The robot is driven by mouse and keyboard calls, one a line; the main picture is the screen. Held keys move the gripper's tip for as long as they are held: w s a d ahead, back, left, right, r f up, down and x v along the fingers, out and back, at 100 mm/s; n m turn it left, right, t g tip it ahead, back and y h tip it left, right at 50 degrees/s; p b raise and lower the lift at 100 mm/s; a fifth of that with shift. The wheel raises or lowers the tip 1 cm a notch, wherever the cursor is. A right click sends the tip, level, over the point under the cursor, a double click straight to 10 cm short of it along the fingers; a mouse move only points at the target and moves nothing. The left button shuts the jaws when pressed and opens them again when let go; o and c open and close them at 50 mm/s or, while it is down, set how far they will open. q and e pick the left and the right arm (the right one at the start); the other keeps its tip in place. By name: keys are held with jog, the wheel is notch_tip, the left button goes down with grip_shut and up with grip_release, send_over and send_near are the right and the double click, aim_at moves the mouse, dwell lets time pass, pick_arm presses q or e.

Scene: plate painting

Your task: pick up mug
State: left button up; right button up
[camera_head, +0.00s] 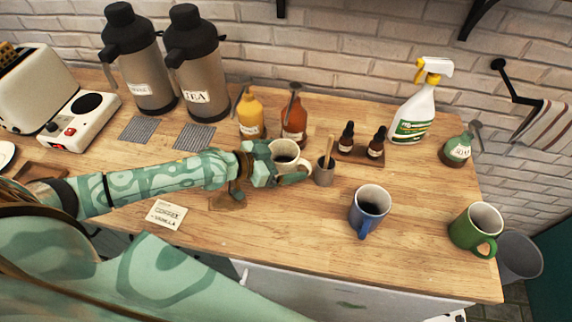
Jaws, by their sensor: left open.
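A cream mug (284,148) with dark liquid inside stands on the wooden counter, in the middle of the view. My left gripper (272,172) is at this mug, its open jaws close against the mug's near left side. It hides the mug's lower part, and I cannot tell whether the fingers touch it. A blue mug (370,207) with dark contents stands to the right, handle toward me. A green mug (477,229) stands at the counter's right end. My right gripper is not in view.
A grey cup (324,172) with a wooden stick stands just right of my left gripper. Syrup bottles (250,117) and (294,118), two thermoses, small droppers and a spray bottle (414,108) line the back. A card (165,214) lies at front left.

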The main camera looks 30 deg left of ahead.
pick_arm(q)
jog(key=shift+s, duration=0.1)
jog(key=shift+c, duration=0.5)
jog(key=c, duration=1.3)
jog(key=shift+c, duration=0.2)
jog(key=shift+r, duration=0.15)
jog(key=shift+r+p, duration=0.5)
jog(key=shift+r, duration=0.3)
jog(key=s+d+r+p, duration=0.3)
jog(key=s+r+p, duration=0.4)
jog(key=s+r, duration=0.4)
jog(key=shift+s+d, duration=0.2)
jog(key=shift+s, duration=0.95)
jog(key=shift+r, duration=0.1)
